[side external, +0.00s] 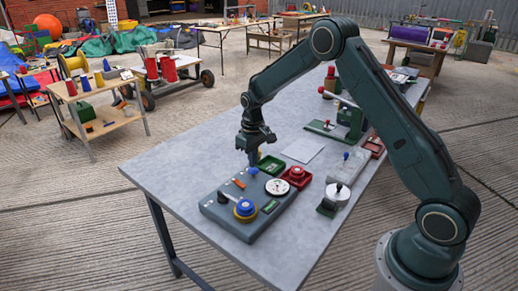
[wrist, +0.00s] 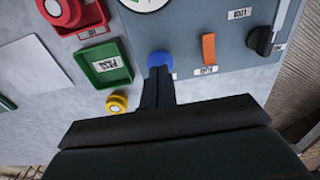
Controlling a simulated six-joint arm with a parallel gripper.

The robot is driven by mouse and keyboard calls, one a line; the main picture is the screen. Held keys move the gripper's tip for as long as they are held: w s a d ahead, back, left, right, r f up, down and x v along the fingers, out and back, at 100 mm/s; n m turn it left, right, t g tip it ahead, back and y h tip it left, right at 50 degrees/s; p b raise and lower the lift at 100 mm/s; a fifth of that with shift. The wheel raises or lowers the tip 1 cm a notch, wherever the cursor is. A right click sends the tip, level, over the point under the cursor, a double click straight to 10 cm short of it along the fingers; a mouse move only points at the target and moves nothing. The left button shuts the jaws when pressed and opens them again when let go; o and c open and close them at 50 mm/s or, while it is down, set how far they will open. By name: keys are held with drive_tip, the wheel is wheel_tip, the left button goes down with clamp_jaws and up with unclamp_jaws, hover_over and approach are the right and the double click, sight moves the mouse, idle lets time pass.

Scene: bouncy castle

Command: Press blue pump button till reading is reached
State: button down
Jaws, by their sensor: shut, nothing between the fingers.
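The blue pump button (side external: 253,171) sits at the back edge of a grey control box (side external: 225,222) on the table. It also shows in the wrist view (wrist: 160,59), just beyond my fingertips. My gripper (side external: 252,163) points down over the button, shut and empty; its fingers (wrist: 158,72) cover part of the button's near side. The tips are at or very near the button; I cannot tell whether they press it. A round white gauge (side external: 277,187) is on the box's right, and only its edge shows in the wrist view (wrist: 146,3). Its reading is too small to tell.
The box also carries an orange switch (wrist: 209,49), a black knob (wrist: 262,40) and a blue-and-yellow dial (side external: 245,208). A green tray (wrist: 107,64), a red tray with a red button (side external: 296,176) and a yellow button (wrist: 117,103) are close by. Bare table lies in front.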

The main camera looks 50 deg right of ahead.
drive_tip(key=shift+f, duration=1.45)
idle(0.4)
drive_tip(key=shift+r, duration=2.95)
wheel_tip(320, 180, up, 4)
drive_tip(key=shift+f, duration=0.25)
drive_tip(key=shift+f, duration=0.1)
drive_tip(key=shift+f, duration=3.2)
